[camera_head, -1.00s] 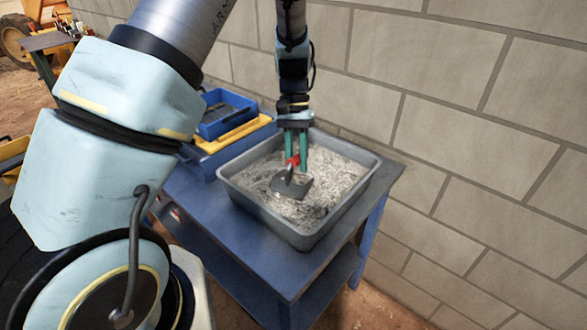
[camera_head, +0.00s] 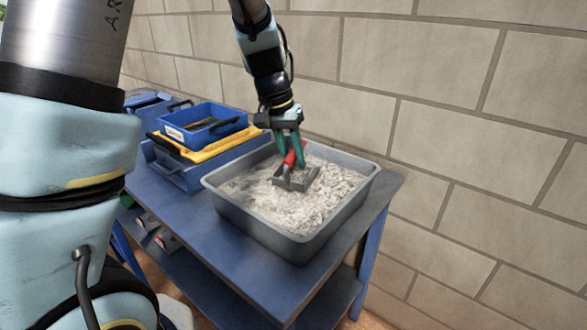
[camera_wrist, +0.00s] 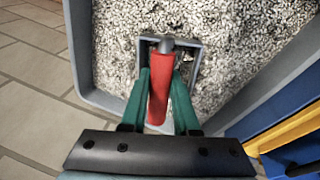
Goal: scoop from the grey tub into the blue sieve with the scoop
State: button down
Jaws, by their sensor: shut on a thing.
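The grey tub (camera_head: 287,238) stands on the blue table and holds a layer of pale, crushed grit. It fills much of the wrist view (camera_wrist: 85,60). My gripper (camera_head: 290,150) is shut on the red handle of the scoop (camera_head: 297,180), above the tub. In the wrist view my green fingers (camera_wrist: 160,95) hold the red handle between them, and the scoop's grey rim (camera_wrist: 197,62) shows against the grit. I cannot tell whether the scoop touches the grit or holds any. The blue sieve (camera_head: 190,138) sits left of the tub, on a yellow frame.
The yellow frame (camera_head: 215,149) rests on a blue bin (camera_head: 172,168) beside the tub. A block wall (camera_head: 450,120) stands close behind the table. The blue tabletop (camera_head: 190,222) is clear in front of the tub. A lower shelf (camera_head: 200,280) shows beneath.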

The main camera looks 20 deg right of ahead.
jog(key=shift+s+p+v, duration=0.25)
jog(key=shift+p+v, duration=0.7)
jog(key=shift+v, duration=0.25)
jog(key=shift+s+p+v, duration=0.3)
jog(key=shift+p+v, duration=0.7)
jog(key=shift+v, duration=0.15)
jog(key=shift+s+p+v, duration=0.25)
jog(key=shift+p+v, duration=0.7)
jog(key=shift+v, duration=0.25)
jog(key=shift+d, duration=0.15)
